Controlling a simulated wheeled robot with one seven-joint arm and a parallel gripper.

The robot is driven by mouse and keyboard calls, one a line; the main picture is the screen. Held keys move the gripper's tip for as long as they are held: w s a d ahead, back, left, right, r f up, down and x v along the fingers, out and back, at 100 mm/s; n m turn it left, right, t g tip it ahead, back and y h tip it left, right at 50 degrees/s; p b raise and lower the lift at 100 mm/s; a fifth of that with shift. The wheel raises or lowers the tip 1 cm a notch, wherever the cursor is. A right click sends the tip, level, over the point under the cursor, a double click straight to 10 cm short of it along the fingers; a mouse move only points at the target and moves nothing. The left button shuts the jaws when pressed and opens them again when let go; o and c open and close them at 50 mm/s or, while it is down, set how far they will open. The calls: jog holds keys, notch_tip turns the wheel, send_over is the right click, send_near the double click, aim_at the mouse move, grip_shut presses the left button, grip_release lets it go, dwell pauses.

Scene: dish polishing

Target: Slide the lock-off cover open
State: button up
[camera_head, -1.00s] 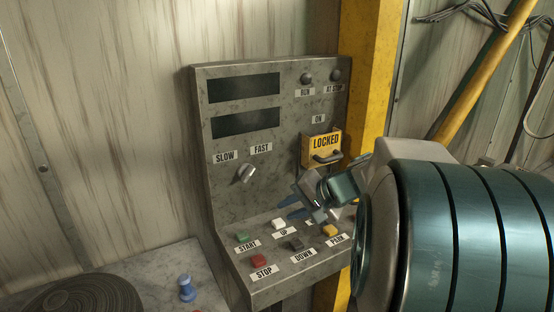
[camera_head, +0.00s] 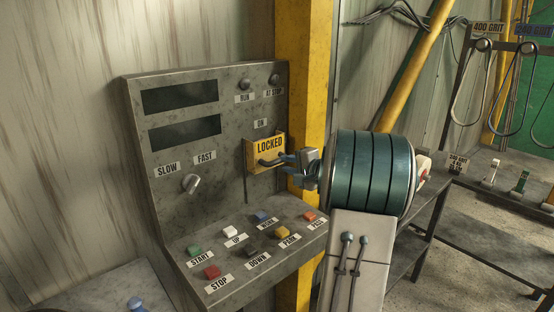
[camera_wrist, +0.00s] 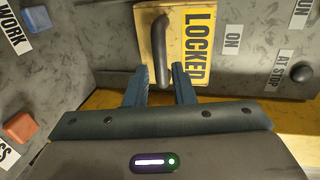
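The yellow lock-off cover (camera_head: 256,151), marked LOCKED, sits on the upright face of the grey control panel, below the ON label. It has a dark bar handle (camera_head: 268,162) across its lower part. My gripper (camera_head: 284,165) is at the cover's right side, fingers pointing left at the handle. In the wrist view, the cover (camera_wrist: 182,22) appears turned on its side. My blue fingers (camera_wrist: 160,72) are open, one on each side of the handle's (camera_wrist: 159,40) near end, with a gap visible on both sides. The handle end reaches between the fingertips.
Several push buttons, including PARK (camera_head: 281,232) and WORK (camera_head: 262,216), lie on the panel's sloped shelf below my gripper. A speed knob (camera_head: 191,184) is left of the cover. A yellow post (camera_head: 303,60) stands behind my wrist. A bench and hanging belts are at right.

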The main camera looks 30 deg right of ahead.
aim_at(279, 162)
jog(key=p+x, duration=0.1)
jog(key=x, duration=0.4)
jog(key=shift+w, duration=0.35)
grip_shut()
notch_tip(279, 162, down, 10)
jog(key=b, duration=1.5)
jog(key=shift+f, duration=0.15)
grip_release()
jog(key=shift+s, duration=0.15)
jog(key=b+v, duration=0.1)
jog(key=v, duration=1.2)
jog(key=shift+s+r, duration=0.2)
jog(key=shift+s, duration=0.15)
